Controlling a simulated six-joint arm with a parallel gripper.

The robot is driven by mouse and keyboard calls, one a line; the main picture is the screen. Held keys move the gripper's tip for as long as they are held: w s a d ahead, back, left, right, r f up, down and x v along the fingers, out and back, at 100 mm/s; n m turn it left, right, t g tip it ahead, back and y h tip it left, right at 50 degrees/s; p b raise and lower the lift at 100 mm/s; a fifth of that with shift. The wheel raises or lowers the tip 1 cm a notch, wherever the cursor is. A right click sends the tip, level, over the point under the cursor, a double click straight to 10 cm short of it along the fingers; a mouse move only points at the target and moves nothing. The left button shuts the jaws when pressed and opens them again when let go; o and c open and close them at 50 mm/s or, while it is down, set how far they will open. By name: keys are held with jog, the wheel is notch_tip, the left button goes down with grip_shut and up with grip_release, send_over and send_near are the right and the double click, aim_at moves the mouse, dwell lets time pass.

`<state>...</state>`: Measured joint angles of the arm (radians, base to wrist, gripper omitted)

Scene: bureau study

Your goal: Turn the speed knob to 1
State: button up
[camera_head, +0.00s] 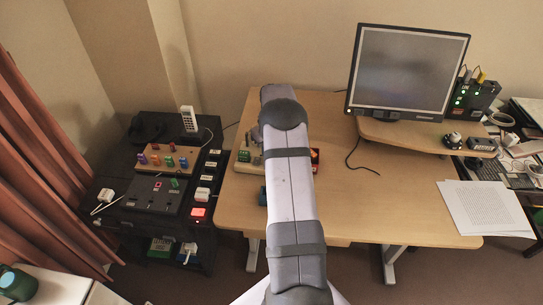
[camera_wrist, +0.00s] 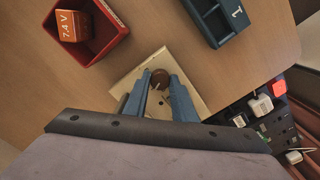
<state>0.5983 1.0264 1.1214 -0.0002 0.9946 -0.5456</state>
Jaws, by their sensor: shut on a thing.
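The speed knob (camera_wrist: 159,76) is a small round brown knob on a pale cream panel (camera_wrist: 122,88) in the wrist view. It sits between the blue fingertips of my gripper (camera_wrist: 160,86), which is shut on it. The fingers cover its sides, and I cannot read any scale marks or which number it points at. In the head view my arm hides my gripper and the knob; a pale base (camera_head: 241,167) with a green part shows just left of the arm.
A red bin (camera_wrist: 100,47) with an orange 7.4 V box (camera_wrist: 71,26) and a dark blue tray (camera_wrist: 227,32) marked 1 lie close by. A monitor (camera_head: 408,72) stands on a riser at the right. A black bench (camera_head: 150,200) with switches stands left. The desk's right front is clear beside papers.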

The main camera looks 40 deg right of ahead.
jog(key=o, duration=1.1)
jog(key=shift+r, duration=0.2)
jog(key=shift+r+b, duration=0.75)
jog(key=shift+r, duration=2.8)
